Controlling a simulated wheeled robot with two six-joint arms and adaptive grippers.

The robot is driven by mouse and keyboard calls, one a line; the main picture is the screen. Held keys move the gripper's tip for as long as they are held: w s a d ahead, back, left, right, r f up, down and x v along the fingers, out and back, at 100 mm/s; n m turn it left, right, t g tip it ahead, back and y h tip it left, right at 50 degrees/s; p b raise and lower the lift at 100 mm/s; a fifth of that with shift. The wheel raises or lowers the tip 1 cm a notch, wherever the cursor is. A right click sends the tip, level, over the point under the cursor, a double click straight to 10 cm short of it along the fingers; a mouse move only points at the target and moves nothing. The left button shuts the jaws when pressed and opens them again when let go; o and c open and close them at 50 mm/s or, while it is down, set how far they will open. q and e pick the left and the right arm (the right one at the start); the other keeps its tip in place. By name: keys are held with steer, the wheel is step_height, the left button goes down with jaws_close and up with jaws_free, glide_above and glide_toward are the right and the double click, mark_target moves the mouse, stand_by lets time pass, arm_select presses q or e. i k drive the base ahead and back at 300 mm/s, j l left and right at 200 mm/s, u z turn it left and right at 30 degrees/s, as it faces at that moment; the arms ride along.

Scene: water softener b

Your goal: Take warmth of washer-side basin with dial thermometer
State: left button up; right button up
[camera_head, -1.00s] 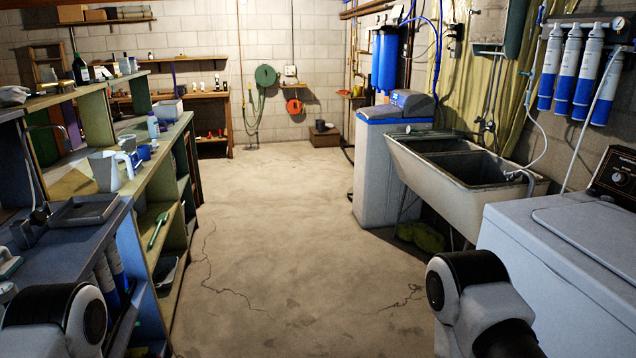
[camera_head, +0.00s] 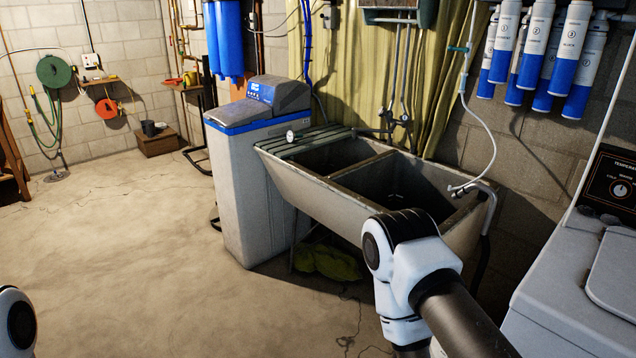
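The double laundry sink (camera_head: 330,192) stands against the back wall with two basins. The washer-side basin (camera_head: 405,183) is the right one, and part of its front is behind my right arm. A small white round dial, which looks like the dial thermometer (camera_head: 290,135), shows at the sink's left end by the slatted board (camera_head: 318,141). Its stem is too small to make out. My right arm's joint and dark link show in front of the sink, but its gripper is out of view. Only a bit of my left arm shows at the lower left, without its gripper.
The washer (camera_head: 575,300) stands at the right. The water softener (camera_head: 255,180) stands left of the sink. A hose (camera_head: 487,120) hangs over the right basin. A yellow-green bundle (camera_head: 330,262) lies under the sink. The floor (camera_head: 130,260) at left is clear.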

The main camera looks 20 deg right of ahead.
mark_target(292, 136)
steer(key=i+l+z, duration=0.1)
steer(key=i+z, duration=0.35)
steer(key=i+j+z, duration=0.1)
steer(key=i+z, duration=0.35)
steer(key=i+j+z, duration=0.25)
steer(key=i+z, duration=0.2)
steer(key=i+j+z, duration=0.4)
steer(key=i+u, duration=0.1)
steer(key=u, duration=1.15)
